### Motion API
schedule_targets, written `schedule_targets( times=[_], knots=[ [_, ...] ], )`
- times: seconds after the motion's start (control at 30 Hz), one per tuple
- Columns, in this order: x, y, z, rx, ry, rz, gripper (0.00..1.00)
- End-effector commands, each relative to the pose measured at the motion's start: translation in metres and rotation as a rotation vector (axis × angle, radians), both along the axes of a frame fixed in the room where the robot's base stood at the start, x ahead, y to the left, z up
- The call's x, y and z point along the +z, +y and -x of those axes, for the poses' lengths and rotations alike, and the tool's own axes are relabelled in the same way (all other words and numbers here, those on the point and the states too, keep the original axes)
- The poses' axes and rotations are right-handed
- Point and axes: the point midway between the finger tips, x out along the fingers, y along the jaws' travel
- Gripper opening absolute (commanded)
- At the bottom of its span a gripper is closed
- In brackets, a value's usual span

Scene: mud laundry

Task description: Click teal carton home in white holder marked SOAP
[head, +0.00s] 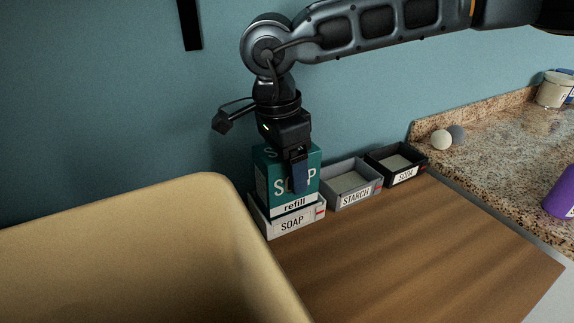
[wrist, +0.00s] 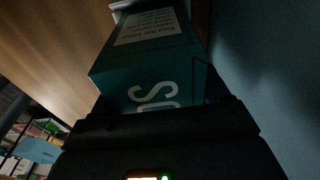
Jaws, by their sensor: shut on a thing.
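The teal carton (head: 266,187), printed SOAP refill, stands upright over the white holder (head: 292,226) marked SOAP in the head view. Its lower edge is at or just inside the holder's rim; I cannot tell whether it is fully seated. My gripper (head: 299,178) points down from above and is shut on the carton's upper part, with one dark finger across the label. In the wrist view the carton (wrist: 155,65) fills the middle, with a pale printed panel. A bit of white shows beyond it, perhaps the holder. The carton's far side and the holder's inside are hidden.
A grey STARCH holder (head: 352,183) and a black SODA holder (head: 396,163) stand empty to the right. A tan bin (head: 130,255) stands close at the left front. The wooden top (head: 420,240) is clear. A granite counter (head: 500,140) holds balls and tubs. The blue wall is close behind.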

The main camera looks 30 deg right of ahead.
Motion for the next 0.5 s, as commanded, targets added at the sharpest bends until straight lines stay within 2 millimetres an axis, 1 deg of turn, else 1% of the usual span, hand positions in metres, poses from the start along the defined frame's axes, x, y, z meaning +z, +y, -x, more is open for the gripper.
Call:
schedule_targets(
  times=[0.5],
  knots=[
    [-0.0071, 0.0002, -0.0002, 0.0, -0.001, 0.0, 0.25]
  ],
)
